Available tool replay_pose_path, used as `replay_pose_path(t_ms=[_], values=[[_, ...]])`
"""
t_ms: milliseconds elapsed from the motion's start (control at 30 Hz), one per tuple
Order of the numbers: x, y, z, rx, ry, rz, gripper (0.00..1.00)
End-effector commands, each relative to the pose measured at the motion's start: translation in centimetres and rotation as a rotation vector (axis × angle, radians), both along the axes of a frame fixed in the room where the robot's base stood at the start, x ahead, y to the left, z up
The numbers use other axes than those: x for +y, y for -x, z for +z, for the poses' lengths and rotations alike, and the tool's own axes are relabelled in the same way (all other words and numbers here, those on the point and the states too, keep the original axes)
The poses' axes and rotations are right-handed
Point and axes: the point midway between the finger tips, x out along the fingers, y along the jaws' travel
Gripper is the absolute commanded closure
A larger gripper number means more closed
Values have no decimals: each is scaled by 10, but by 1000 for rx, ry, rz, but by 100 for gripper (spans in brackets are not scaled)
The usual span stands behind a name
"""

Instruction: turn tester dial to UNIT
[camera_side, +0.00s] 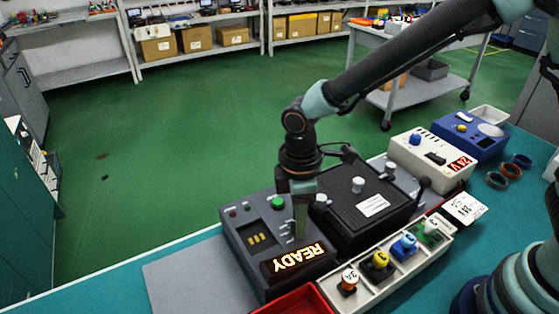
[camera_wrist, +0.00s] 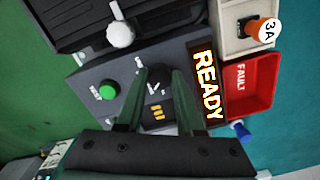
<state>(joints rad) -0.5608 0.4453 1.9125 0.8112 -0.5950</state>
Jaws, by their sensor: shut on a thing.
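The grey tester (camera_side: 244,245) stands at the front of the teal bench, its display (camera_side: 294,258) lit READY. A green button (camera_side: 278,203) is on its top face. In the wrist view the tester (camera_wrist: 107,72) shows the same green button (camera_wrist: 107,92) and READY display (camera_wrist: 206,85). My gripper (camera_side: 302,232) points down onto the tester. In the wrist view my gripper (camera_wrist: 159,82) is shut on the dark dial (camera_wrist: 160,72), a finger on each side. The fingers hide part of the dial, and I cannot tell which mark it points to. The small labels around it are too small to read surely.
A black box with white knobs (camera_side: 354,212) stands right beside the tester. In front are a white tray (camera_side: 378,284) of coloured plug-in units and a red FAULT bin (camera_wrist: 250,92). A cream 24V supply (camera_side: 428,150) and blue meter (camera_side: 478,128) stand farther right.

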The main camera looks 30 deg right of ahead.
Motion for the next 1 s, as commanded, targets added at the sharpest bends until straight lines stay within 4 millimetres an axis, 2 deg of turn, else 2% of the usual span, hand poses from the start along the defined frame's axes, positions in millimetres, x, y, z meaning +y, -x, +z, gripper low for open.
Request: replay_pose_path(t_ms=[667, 1000], values=[[-1, -3, 1, -9, -4, -49, 100], [-1, -3, 1, -19, -6, -247, 100]])
